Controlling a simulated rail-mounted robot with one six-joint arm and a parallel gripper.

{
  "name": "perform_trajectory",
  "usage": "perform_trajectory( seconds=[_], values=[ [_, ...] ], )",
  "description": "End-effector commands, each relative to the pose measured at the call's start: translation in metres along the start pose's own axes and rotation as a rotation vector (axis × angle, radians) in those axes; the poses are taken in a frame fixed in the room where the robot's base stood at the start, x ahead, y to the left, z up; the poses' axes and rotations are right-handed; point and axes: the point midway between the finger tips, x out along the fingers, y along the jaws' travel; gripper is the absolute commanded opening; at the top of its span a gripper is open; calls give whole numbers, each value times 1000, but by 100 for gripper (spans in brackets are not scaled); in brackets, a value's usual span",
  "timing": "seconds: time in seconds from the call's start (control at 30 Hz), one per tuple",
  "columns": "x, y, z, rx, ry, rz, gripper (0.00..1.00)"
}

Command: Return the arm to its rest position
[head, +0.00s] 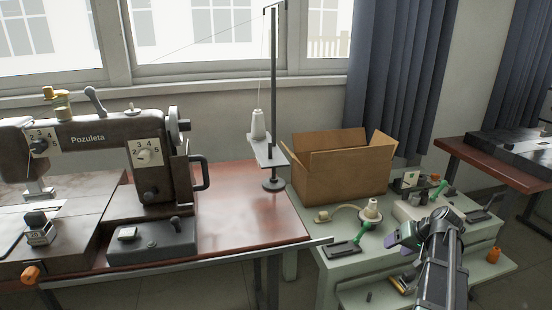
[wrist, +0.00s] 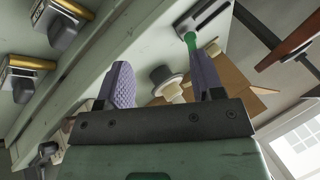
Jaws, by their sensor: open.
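My arm reaches in from the bottom right of the head view, over the pale green side table (head: 345,262). My gripper (head: 400,236) hangs above that table, near its front right part. In the wrist view my gripper (wrist: 158,60) has its two purple ridged fingers wide apart with nothing held between them. Whether the right finger touches that item cannot be told.
An open cardboard box (head: 340,170) stands at the table's back. A sewing machine (head: 100,160) and tall thread stand (head: 273,100) occupy the left worktable. A brown table (head: 500,165) is at right.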

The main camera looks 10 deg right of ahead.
Motion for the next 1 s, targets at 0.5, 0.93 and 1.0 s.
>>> perform_trajectory(
  seconds=[0.5,0.93,1.0],
  values=[
    [76,-210,202,-188,-400,458,61],
    [-6,-322,188,-345,-435,432,61],
    [-33,-337,177,-345,-435,432,61]
  ],
)
